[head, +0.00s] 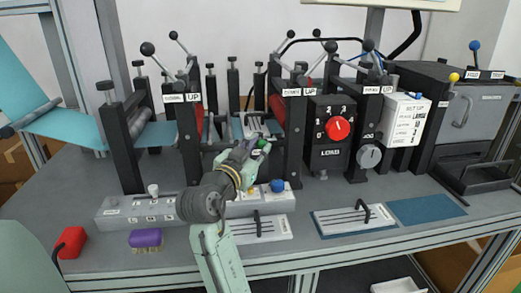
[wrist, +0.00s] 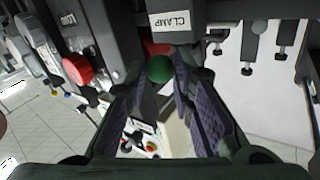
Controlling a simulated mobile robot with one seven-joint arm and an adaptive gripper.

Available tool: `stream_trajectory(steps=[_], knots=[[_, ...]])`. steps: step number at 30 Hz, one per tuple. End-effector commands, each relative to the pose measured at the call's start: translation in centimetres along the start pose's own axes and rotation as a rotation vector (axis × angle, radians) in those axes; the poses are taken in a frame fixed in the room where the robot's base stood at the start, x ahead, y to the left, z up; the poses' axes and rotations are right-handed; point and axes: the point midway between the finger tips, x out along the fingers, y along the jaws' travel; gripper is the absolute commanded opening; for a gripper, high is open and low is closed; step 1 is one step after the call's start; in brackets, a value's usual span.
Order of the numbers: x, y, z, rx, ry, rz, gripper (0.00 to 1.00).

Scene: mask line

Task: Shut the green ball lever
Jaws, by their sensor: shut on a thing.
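The green ball lever shows in the wrist view as a dark green ball (wrist: 159,69) just below a block with a CLAMP label (wrist: 170,21). In the head view the green ball (head: 263,143) is small and partly covered by my gripper. My gripper (head: 256,147) reaches in between the black posts in the middle of the bench. In the wrist view its two padded fingers (wrist: 161,78) close in on both sides of the ball, shut on it. The lever's rod is hidden, so I cannot tell its angle.
A red dial (head: 338,128) on a black LOAD box stands to the right. Levers with black balls (head: 148,48) rise at the left. A red block (head: 71,242), a purple brush (head: 146,239) and a white plate with a black handle (head: 353,219) lie along the front.

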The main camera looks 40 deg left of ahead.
Motion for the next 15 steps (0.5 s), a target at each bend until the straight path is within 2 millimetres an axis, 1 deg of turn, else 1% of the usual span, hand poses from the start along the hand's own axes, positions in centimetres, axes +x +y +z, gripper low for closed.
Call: stream_trajectory(steps=[1,13,14,15], knots=[[-0.07,-0.24,-0.03,0.000,0.002,0.000,0.00],[-0.04,-0.25,-0.05,-0.001,0.003,0.007,0.00],[-0.04,-0.25,-0.06,-0.001,0.003,0.007,0.23],[-0.04,-0.25,-0.06,-0.001,0.003,0.007,0.26]])
